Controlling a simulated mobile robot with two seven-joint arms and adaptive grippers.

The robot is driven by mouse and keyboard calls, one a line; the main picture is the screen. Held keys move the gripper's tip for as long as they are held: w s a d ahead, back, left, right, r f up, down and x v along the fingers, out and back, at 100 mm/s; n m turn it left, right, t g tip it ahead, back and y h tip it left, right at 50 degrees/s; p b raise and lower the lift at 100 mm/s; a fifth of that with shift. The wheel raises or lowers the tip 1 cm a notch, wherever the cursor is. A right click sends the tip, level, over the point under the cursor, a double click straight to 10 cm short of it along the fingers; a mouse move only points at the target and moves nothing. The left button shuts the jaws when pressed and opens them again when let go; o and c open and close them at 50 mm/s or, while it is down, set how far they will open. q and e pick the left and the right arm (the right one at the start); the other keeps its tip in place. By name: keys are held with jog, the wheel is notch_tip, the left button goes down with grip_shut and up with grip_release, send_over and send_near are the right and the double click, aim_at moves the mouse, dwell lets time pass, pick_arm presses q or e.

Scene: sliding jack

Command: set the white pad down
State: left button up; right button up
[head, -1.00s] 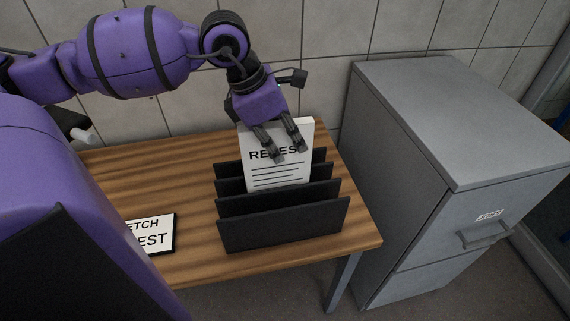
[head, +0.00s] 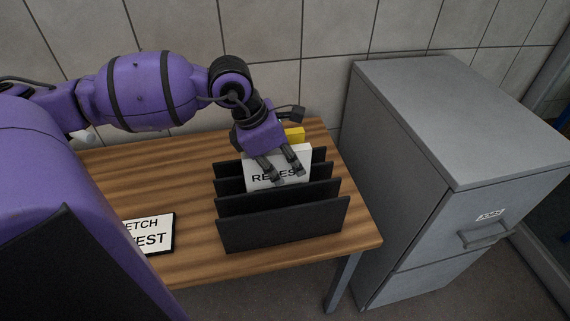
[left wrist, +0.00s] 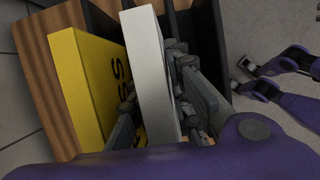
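The white pad (head: 250,170), with black lettering on its front, stands upright in the black rack (head: 285,226), its lower part hidden behind a divider. My left gripper (head: 287,175) reaches down from above with its fingers around the pad's top and looks shut on it. In the left wrist view the white pad (left wrist: 148,65) has fingers (left wrist: 190,95) on its right side and another on its left. A yellow pad (head: 295,134) stands just behind it and also shows in the left wrist view (left wrist: 85,85).
The rack stands on a wooden table (head: 180,180). A framed sign (head: 150,233) lies left of the rack, partly covered by my body. A grey filing cabinet (head: 450,120) stands right of the table, and a tiled wall (head: 325,60) is behind. The rack's front slots look empty.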

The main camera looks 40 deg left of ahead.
pick_arm(q)
jog(key=o, duration=0.3)
pick_arm(e)
jog(key=shift+r, duration=0.1)
pick_arm(q)
jog(key=shift+r, duration=0.35)
jog(key=p+v, duration=0.2)
jog(key=v, duration=0.8)
jog(key=shift+s+a+r+p, duration=0.1)
jog(key=shift+r+p, duration=0.2)
jog(key=shift+p, duration=0.1)
jog(key=shift+s+a+r, duration=0.1)
jog(key=shift+r, duration=0.2)
jog(key=shift+s+a+r, duration=0.1)
jog(key=shift+r, duration=0.05)
pick_arm(e)
jog(key=r, duration=0.3)
jog(key=shift+w+d, duration=0.1)
jog(key=shift+w, duration=0.25)
jog(key=shift+w, duration=0.1)
